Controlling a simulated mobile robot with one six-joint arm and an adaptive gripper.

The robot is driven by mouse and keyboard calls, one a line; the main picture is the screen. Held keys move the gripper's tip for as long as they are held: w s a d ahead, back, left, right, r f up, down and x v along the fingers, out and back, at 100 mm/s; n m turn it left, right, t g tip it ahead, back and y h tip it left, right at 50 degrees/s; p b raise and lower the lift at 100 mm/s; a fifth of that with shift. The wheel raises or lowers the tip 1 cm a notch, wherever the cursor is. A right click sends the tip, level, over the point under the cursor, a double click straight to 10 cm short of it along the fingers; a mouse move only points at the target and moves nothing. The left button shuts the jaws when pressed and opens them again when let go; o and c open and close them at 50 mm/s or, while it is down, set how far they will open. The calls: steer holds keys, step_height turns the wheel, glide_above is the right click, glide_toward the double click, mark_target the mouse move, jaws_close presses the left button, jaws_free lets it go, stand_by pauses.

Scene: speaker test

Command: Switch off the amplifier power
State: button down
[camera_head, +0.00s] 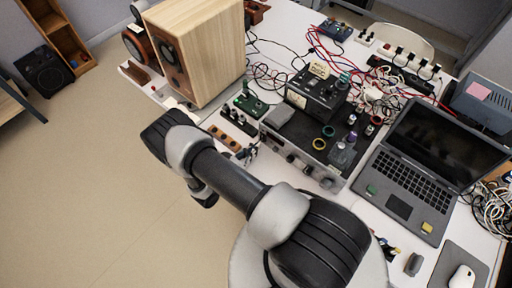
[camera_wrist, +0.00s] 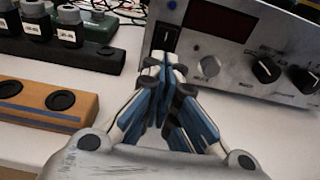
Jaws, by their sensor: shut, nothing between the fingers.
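The amplifier (camera_wrist: 232,62) is a silver-fronted box with a dark display and black knobs. It fills the upper right of the wrist view and stands mid-table in the head view (camera_head: 302,166). A black rocker switch (camera_wrist: 166,36) sits near the left end of its front, below a blue button (camera_wrist: 173,4). My gripper (camera_wrist: 172,62) is shut and empty, its tips just below the switch in the picture. I cannot tell whether they touch the panel. In the head view my gripper (camera_head: 248,152) is small, at the left end of the amplifier front.
A wooden block with dark round recesses (camera_wrist: 42,102) lies left of my gripper. Behind it is a black strip with small labelled bottles (camera_wrist: 68,28). A wooden speaker (camera_head: 205,50) stands at the back left, a laptop (camera_head: 415,165) at the right. Loose cables cover the table behind.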

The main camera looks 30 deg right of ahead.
steer(key=shift+w+d, duration=0.25)
steer(key=shift+d, duration=0.35)
steer(key=shift+f, duration=0.15)
steer(key=b, duration=0.2)
steer(key=shift+w+d+f+h+b, duration=0.1)
steer(key=shift+d+f+h+b, duration=0.25)
steer(key=shift+f+h, duration=0.05)
steer(key=shift+b, duration=0.3)
steer(key=shift+r+p, duration=0.3)
steer(key=shift+r, duration=0.05)
steer(key=f+v, duration=0.1)
steer(key=v, duration=1.1)
steer(key=shift+a+r, duration=0.1)
